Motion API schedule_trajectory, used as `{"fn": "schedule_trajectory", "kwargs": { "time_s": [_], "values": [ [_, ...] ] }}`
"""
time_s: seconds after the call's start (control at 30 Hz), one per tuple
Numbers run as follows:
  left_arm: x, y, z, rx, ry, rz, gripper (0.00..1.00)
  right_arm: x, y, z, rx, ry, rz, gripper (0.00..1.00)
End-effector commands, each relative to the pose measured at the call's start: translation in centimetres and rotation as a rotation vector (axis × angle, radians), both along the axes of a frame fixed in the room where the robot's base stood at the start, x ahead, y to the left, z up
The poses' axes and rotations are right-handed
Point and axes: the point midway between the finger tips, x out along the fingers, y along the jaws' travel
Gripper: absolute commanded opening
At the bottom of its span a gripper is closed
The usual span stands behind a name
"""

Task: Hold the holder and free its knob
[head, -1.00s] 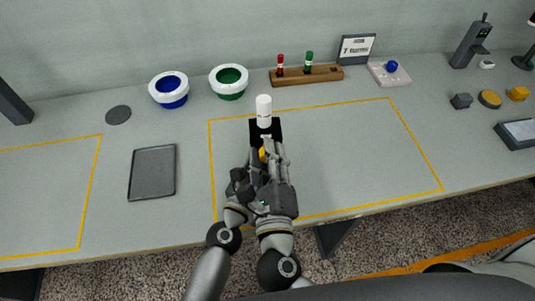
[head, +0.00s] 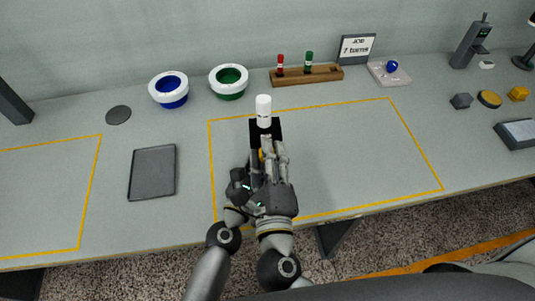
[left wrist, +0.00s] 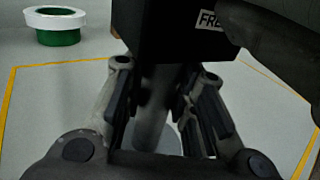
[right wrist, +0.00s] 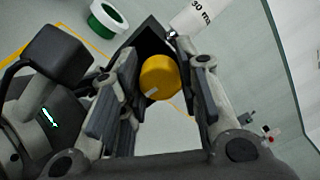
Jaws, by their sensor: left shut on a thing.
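The holder is a black block (head: 258,126) on a grey post (left wrist: 153,108) with a round foot. A white spindle stands above it, its end marked "30 m" in the right wrist view (right wrist: 198,14). The yellow knob (right wrist: 159,77) sits on the block's near face. My left gripper (left wrist: 160,95) is shut on the post below the block. My right gripper (right wrist: 163,70) is open, its fingers on either side of the knob with gaps visible. In the head view my right gripper (head: 271,150) partly hides the knob and the post.
A blue bowl (head: 170,101) and a green bowl (head: 230,94) with white rims stand behind. A wooden rack (head: 325,76) holds a red and a green spindle. A dark tray (head: 153,173) lies left. The table right of the holder, inside the yellow outline, is clear.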

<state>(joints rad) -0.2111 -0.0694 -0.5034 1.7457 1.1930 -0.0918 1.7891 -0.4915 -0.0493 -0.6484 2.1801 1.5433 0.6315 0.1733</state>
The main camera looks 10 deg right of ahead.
Motion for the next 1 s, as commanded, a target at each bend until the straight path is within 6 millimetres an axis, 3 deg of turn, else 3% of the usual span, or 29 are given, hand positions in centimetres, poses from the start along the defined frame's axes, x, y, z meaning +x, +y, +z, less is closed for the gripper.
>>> {"fn": "schedule_trajectory", "kwargs": {
  "time_s": [0.03,0.33,0.47,0.8,1.0],
  "values": [
    [-0.2,0.1,-0.7,0.007,0.010,-0.001,0.00,0.0,0.0,0.0,0.000,0.000,0.000,0.39],
    [-0.2,0.0,-0.7,0.007,0.010,-0.002,0.00,-0.1,0.0,-0.1,0.000,0.000,0.000,0.39],
    [-0.2,0.0,-0.7,0.007,0.010,-0.002,0.00,-1.0,0.1,-0.2,0.000,0.003,0.001,0.39],
    [-0.2,0.0,-0.7,0.008,0.010,-0.002,0.00,-7.9,0.8,-0.2,-0.002,0.004,0.003,0.39],
    [-0.2,0.0,-0.7,0.008,0.010,-0.003,0.00,-11.0,1.1,-0.1,0.000,0.002,0.001,0.39]
  ]
}}
